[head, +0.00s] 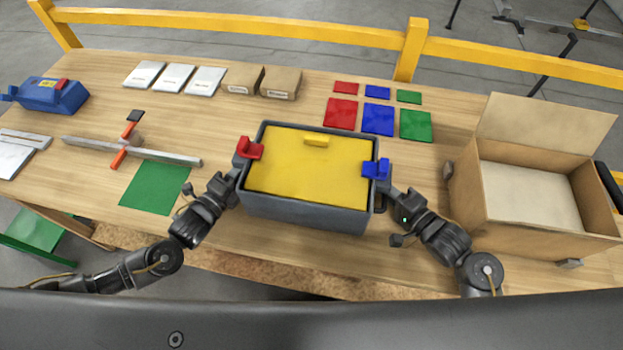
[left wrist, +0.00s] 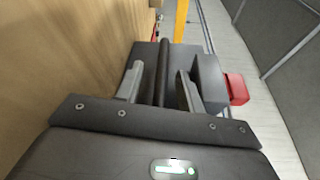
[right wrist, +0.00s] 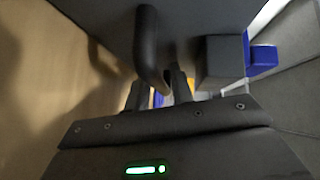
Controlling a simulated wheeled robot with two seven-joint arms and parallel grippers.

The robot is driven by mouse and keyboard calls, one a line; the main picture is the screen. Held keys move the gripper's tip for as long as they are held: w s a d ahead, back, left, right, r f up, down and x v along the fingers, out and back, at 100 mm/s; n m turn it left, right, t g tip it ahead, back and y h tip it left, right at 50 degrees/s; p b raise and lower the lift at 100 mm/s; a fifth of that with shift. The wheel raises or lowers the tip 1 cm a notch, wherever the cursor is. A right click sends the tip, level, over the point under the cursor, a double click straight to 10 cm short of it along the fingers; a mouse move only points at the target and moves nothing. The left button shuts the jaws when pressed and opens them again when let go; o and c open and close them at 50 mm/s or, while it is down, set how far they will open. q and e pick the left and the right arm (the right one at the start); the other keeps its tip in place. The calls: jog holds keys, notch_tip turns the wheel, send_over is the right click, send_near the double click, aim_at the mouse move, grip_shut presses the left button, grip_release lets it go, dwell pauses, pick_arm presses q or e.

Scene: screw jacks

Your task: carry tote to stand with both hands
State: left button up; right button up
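The tote (head: 305,211) is a grey bin with a yellow lid (head: 308,170), sitting at the middle of the table's near side. It has a red clip (head: 249,148) at its left end and a blue clip (head: 376,169) at its right end. My left gripper (left wrist: 158,85) is open, its fingers on either side of the dark handle bar (left wrist: 164,65) with gaps. My right gripper (right wrist: 158,88) is at the right end, fingers apart, with the handle bar (right wrist: 146,45) reaching between them; contact is unclear. A low green-topped stand (head: 38,232) is on the floor at the left.
An open cardboard box (head: 545,222) stands at the right. A metal bar clamp (head: 150,153) and a green mat (head: 155,187) lie to the left. Red, blue and green cards (head: 378,119) and small cartons (head: 280,83) lie behind. A yellow rail (head: 240,25) runs behind the table.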

pick_arm(q)
jog(key=c, duration=0.5)
pick_arm(e)
jog(key=c, duration=0.4)
pick_arm(q)
grip_shut()
pick_arm(e)
grip_shut()
pick_arm(q)
jog(key=shift+w+r, duration=0.2)
jog(key=shift+r, duration=0.2)
pick_arm(e)
jog(key=shift+w+r, duration=0.2)
jog(key=shift+r, duration=0.15)
